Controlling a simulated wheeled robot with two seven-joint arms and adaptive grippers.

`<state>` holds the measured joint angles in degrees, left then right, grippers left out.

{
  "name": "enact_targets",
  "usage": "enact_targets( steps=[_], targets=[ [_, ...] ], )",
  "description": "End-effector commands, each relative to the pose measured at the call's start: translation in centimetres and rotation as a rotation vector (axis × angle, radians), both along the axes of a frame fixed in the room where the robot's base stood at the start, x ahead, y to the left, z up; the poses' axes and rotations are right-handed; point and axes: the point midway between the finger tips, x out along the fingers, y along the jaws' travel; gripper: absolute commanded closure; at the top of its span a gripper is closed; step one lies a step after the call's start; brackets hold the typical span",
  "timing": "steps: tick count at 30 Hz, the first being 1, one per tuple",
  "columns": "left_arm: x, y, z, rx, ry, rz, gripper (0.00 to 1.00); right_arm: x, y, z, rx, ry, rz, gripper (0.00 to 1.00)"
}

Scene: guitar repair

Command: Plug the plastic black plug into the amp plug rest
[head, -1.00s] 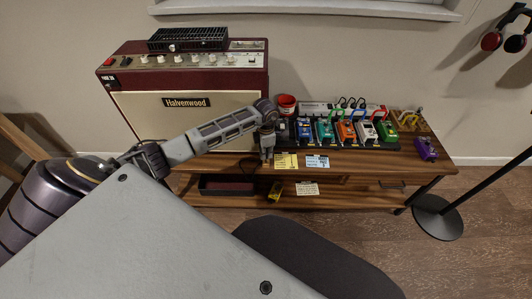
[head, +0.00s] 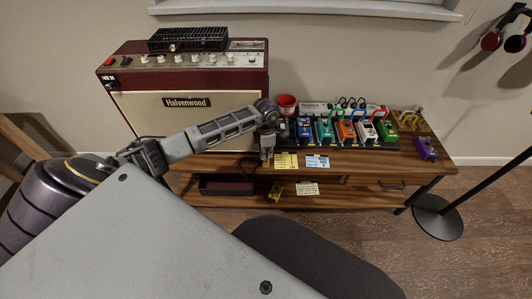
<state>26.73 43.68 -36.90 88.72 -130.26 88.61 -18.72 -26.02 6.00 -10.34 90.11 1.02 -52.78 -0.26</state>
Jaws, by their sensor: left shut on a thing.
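The amp (head: 190,102), dark red with a cream front, stands at the left on the wooden bench (head: 350,160). My left gripper (head: 267,155) points down at the bench's front edge, just right of the amp and left of the yellow note. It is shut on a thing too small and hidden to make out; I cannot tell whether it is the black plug. The amp plug rest cannot be made out. My right gripper is not in view.
Several coloured pedals (head: 345,131) stand in a row on a black board right of my gripper. A red cup (head: 287,104) is behind it. A yellow note (head: 287,161) and a blue-white note (head: 317,161) lie at the front edge. A stand base (head: 438,217) is at the right.

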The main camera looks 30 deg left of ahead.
Motion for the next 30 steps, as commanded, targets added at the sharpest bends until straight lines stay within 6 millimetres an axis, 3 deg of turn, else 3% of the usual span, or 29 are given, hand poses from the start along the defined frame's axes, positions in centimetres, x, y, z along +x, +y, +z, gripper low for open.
enact_targets(
  steps=[30],
  targets=[
    [0.04, 0.0, -0.63, 0.0, -0.001, 0.001, 1.0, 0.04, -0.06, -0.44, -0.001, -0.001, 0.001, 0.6]
  ],
)
